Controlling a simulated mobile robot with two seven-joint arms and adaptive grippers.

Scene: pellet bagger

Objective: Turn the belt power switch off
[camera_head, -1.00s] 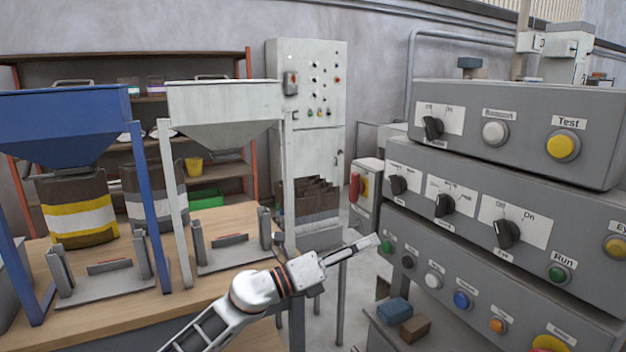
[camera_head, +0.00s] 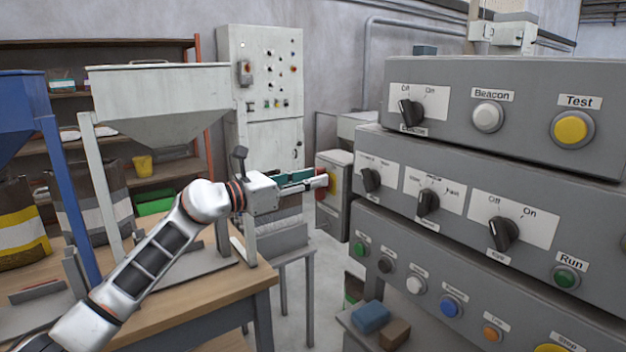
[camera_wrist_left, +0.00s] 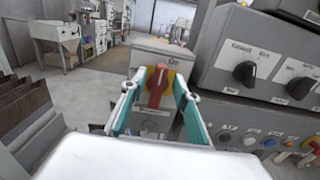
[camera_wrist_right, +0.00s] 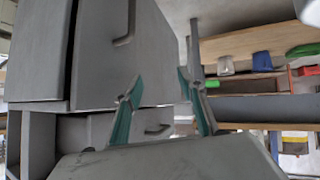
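The belt power switch appears to be the red rotary handle (camera_wrist_left: 157,88) on a yellow plate, on a grey box (camera_wrist_left: 149,56) with an "On" label above it. The handle looks roughly upright. In the head view the box (camera_head: 336,213) stands left of the stacked panels, its switch partly covered by my gripper. My left gripper (camera_head: 322,179) is open in front of the switch. In the left wrist view its teal fingers (camera_wrist_left: 160,82) lie on either side of the handle; I cannot tell whether they touch it. My right gripper (camera_wrist_right: 162,82) is open and empty, seen only in its wrist view.
Stacked grey control panels (camera_head: 480,150) with knobs and buttons stand close on the right. A wooden bench (camera_head: 235,285) with a white hopper (camera_head: 158,100) is on the left. A blue block (camera_head: 371,317) and brown block (camera_head: 395,334) lie on a low surface below the panels.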

